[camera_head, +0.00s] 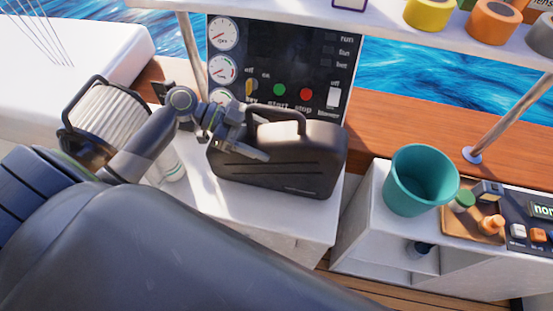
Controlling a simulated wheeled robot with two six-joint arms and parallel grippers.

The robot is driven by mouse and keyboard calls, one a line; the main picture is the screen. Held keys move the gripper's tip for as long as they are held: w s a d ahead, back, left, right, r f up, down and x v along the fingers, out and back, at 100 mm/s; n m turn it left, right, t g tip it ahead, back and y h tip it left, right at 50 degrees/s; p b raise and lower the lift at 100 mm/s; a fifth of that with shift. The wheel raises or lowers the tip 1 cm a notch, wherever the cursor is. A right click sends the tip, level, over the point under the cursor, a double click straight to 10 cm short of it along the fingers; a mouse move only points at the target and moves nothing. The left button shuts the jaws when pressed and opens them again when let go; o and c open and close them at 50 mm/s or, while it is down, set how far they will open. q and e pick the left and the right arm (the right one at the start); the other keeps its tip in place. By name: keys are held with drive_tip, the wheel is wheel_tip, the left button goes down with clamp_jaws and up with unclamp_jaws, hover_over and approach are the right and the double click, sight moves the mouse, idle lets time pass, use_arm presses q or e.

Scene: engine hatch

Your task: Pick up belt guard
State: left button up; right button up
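I cannot pick out a belt guard for certain in the head view. A black can-shaped case (285,165) with a loop handle on top stands on the white counter, below the dark control panel. My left gripper (250,140) is at the left end of this case, in front of its upper left corner. Its fingers look apart, with nothing seen between them. I cannot tell whether a finger touches the case. My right gripper is not in view.
A coil of white rope (108,118) and a white cylinder (170,162) are left of the case. A teal bucket (420,180) stands on the right counter beside a brown tray (462,226). The control panel (280,60) rises behind. Several tape rolls sit on the upper shelf.

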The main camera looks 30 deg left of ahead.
use_arm(q)
drive_tip(key=c, duration=1.2)
drive_tip(key=shift+r, duration=0.2)
